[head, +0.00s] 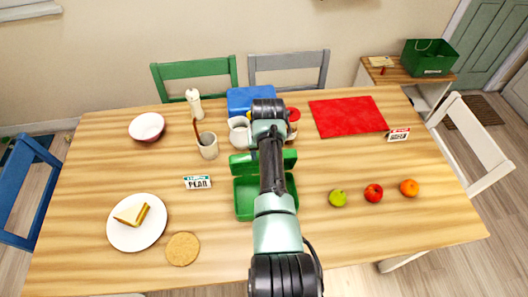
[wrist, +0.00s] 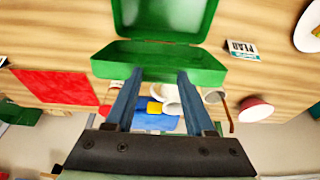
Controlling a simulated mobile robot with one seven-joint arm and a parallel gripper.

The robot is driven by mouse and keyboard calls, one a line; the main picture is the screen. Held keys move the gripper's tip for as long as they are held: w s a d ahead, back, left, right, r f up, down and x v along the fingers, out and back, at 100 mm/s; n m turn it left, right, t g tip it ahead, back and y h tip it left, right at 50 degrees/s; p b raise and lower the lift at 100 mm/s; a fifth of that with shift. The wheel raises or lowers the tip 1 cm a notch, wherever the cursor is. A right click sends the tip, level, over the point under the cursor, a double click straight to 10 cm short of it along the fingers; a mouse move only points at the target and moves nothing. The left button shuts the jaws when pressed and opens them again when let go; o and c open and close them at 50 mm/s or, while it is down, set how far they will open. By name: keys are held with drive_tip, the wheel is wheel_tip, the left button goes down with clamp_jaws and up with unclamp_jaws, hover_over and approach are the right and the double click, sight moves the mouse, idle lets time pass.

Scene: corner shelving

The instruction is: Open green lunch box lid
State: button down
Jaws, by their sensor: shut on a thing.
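The green lunch box (head: 244,200) stands open on the wooden table, partly hidden behind my arm. Its lid (head: 240,164) is swung up at the far side, hinged to the base. In the wrist view the lid (wrist: 165,57) fills the upper middle, with the base (wrist: 150,16) above it. My gripper (wrist: 160,73) has its fingertips at the lid's outer edge and is shut on the lid. The fingers stand apart, and their exact contact is hard to see. In the head view my arm hides the gripper.
Behind the box are a blue box (head: 248,99), a white mug (head: 239,131) and a utensil cup (head: 208,147). A green apple (head: 337,198) is at the right, a PEAR sign (head: 198,182) at the left. A red mat (head: 347,116) lies behind right.

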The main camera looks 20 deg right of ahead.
drive_tip(key=shift+c, duration=1.2)
unclamp_jaws()
drive_tip(key=shift+r, duration=0.15)
drive_tip(key=v, duration=1.2)
drive_tip(key=shift+r+b, duration=0.35)
drive_tip(key=shift+b, duration=0.05)
drive_tip(key=shift+s, duration=0.1)
